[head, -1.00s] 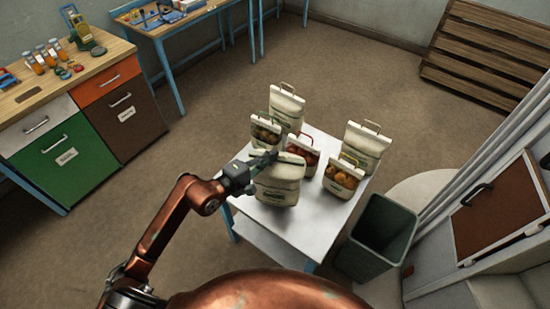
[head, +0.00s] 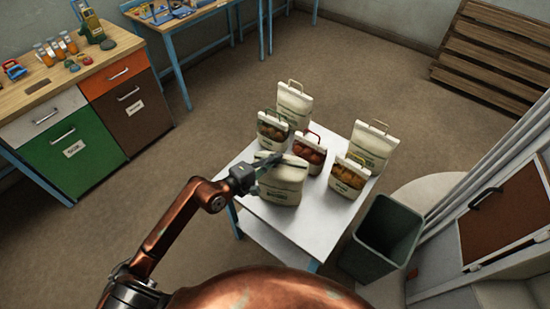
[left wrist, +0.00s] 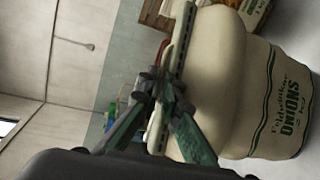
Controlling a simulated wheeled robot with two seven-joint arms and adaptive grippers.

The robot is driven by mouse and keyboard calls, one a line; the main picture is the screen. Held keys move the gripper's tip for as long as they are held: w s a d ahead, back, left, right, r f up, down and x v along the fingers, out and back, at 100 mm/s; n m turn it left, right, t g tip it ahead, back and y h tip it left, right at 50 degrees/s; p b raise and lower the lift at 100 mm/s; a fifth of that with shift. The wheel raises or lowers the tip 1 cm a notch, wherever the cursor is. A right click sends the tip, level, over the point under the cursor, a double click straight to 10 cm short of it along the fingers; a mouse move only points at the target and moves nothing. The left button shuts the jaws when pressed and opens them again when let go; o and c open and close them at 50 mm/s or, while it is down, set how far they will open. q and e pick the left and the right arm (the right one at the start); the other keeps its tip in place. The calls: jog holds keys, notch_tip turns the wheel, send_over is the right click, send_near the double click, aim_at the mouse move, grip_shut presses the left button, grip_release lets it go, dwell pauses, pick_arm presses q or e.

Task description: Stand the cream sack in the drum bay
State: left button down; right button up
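A plump cream sack (head: 285,183) with dark print stands at the near left of the white table. Two other cream sacks, one at the back (head: 293,103) and one at the right (head: 373,148), stand on the same table. My left gripper (head: 266,163) is at the near sack's top. In the left wrist view, its fingers (left wrist: 161,88) come together around the top strip of this sack (left wrist: 220,75), whose print shows at the right. The exact grip is partly hidden by the fingers. My right gripper is out of view. I cannot make out a drum bay.
Sacks with windows, showing dark (head: 272,130), red (head: 310,155) and orange contents (head: 347,177), crowd the white table (head: 310,222). A green-grey bin (head: 385,238) stands beside it. A workbench (head: 75,78) is at left, a slatted pallet (head: 495,60) at back right.

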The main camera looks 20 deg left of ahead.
pick_arm(q)
jog(key=shift+r, duration=0.35)
jog(key=c, duration=2.5)
grip_release()
jog(key=shift+f, duration=0.35)
jog(key=o, duration=0.3)
jog(key=shift+o, duration=0.2)
jog(key=shift+s+r, duration=0.1)
jog(key=b+v, duration=0.1)
jog(key=v, duration=1.1)
